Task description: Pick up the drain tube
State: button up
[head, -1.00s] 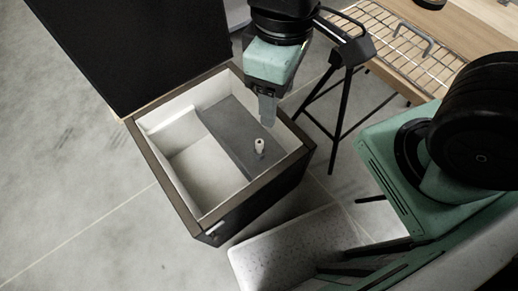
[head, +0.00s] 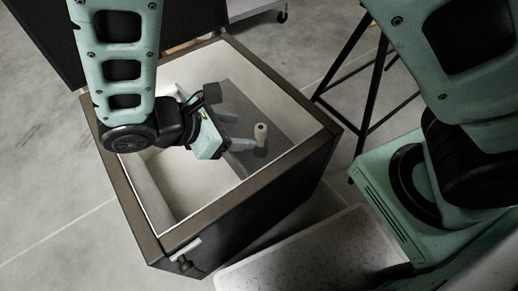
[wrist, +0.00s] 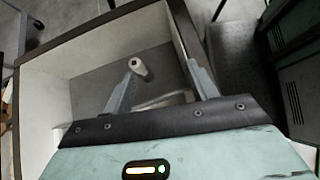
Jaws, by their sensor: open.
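The drain tube appears to be the small beige cylinder (head: 260,131) with a dark opening in its top. It stands on the grey ledge inside the open box (head: 110,155). It also shows in the wrist view (wrist: 140,67), just beyond my fingertips and closer to the left finger. My gripper (head: 246,130) is inside the box, left of the tube in the head view, with its fingers pointing toward it. In the wrist view my gripper (wrist: 158,72) is open, with nothing held. The tube's base is partly hidden by the left finger there.
The box walls rise around the gripper on all sides, with the grey ledge (head: 235,100) on one side and a deeper white compartment on the other. A black stand leg (head: 345,50) is at the right. A pale speckled surface (head: 310,255) lies in front.

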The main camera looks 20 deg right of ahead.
aim_at(257, 134)
jog(key=w+a+f+n+t+h+b, duration=0.2)
jog(key=w+f+n+t+h+b, duration=0.15)
jog(key=f+b, duration=0.7)
jog(key=shift+t+y, duration=0.35)
jog(key=b+x, duration=0.1)
jog(key=x, duration=0.2)
jog(key=f+b+x, duration=0.1)
jog(key=x, duration=0.3)
jog(key=a+f+b+x, duration=0.1)
jog(key=x, duration=0.3)
jog(key=shift+w+d+f, duration=0.15)
jog(key=shift+w+f, duration=0.1)
jog(key=shift+w, duration=0.1)
jog(key=shift+w+d+f, duration=0.15)
jog(key=shift+w+d, duration=0.15)
jog(key=shift+d, duration=0.3)
jog(key=b+x, duration=0.4)
jog(key=shift+w+d+f+b, duration=0.1)
jog(key=shift+f+b, duration=0.1)
jog(key=shift+b, duration=0.1)
jog(key=shift+w+d, duration=0.15)
jog(key=shift+d, duration=0.25)
jog(key=shift+r, duration=0.1)
jog(key=c, duration=1.1)
